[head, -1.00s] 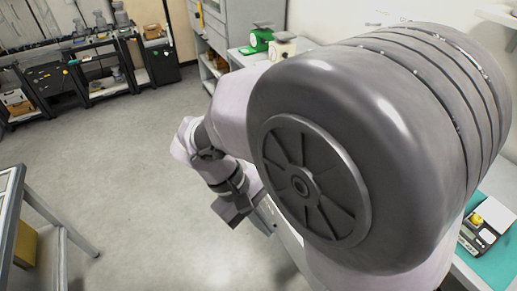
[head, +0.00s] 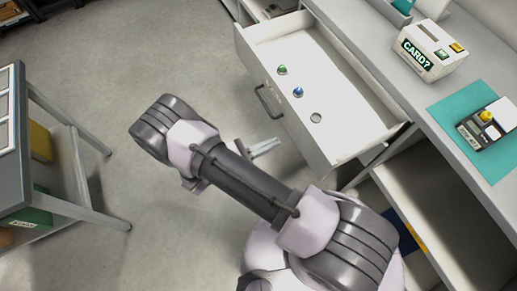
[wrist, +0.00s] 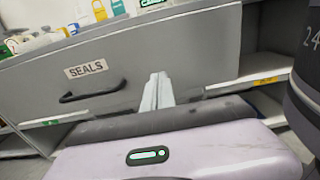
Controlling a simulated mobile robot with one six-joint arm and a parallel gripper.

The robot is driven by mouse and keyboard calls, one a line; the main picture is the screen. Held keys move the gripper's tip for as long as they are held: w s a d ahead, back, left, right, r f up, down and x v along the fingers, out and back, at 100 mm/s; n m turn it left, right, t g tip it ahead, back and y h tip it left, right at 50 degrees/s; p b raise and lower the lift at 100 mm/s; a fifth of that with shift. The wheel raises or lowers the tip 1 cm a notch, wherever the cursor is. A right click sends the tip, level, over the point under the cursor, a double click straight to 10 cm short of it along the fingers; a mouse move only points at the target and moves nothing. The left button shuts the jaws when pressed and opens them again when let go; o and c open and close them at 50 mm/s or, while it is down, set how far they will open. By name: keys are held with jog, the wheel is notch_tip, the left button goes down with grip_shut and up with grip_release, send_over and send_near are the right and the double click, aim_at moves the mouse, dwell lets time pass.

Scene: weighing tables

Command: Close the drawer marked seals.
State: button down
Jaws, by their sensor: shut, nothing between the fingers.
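The drawer (head: 345,105) stands pulled out from under the counter, with a green, a blue and a grey round item inside. Its grey front, with the label SEALS (wrist: 86,68) and a dark bar handle (wrist: 92,91), faces me in the wrist view. The handle also shows in the head view (head: 267,102). My gripper (head: 264,148) is shut and empty, just outside the drawer front near its lower end in the head view. In the wrist view my fingers (wrist: 157,88) point at the front, right of the handle. I cannot tell whether they touch it.
The counter (head: 395,75) above bears a CARD? box (head: 432,52) and a teal mat (head: 455,150) with a small scale (head: 488,127). Open shelving (head: 420,220) lies below. A metal-framed table (head: 75,170) stands at left. Grey floor between is clear.

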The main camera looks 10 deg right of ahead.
aim_at(297, 132)
jog(key=b+x, duration=0.1)
jog(key=x, duration=0.5)
jog(key=shift+d, duration=0.1)
